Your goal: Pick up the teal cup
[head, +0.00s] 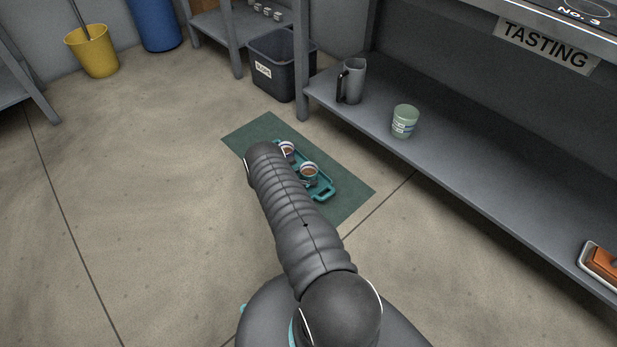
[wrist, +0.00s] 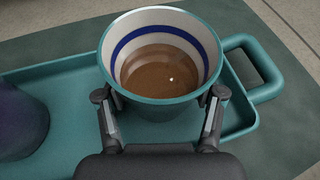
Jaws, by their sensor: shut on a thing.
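The teal cup (wrist: 160,108) fills the middle of the wrist view. It is upright, white inside with a blue band, and holds brown liquid. My gripper (wrist: 160,96) is shut on it, one finger on each side near the rim. In the head view the teal cup (head: 308,173) shows over the teal tray (head: 324,193), and my arm hides the gripper. I cannot tell whether the cup's base touches the tray. The tray's handle (wrist: 268,68) is just right of the cup.
A dark purple cup (wrist: 18,125) stands on the tray to the left. The tray lies on a green mat (head: 252,132) on the floor. A shelf to the right bears a grey pitcher (head: 352,82) and a pale green cup (head: 405,121). A dark bin (head: 283,66) stands behind.

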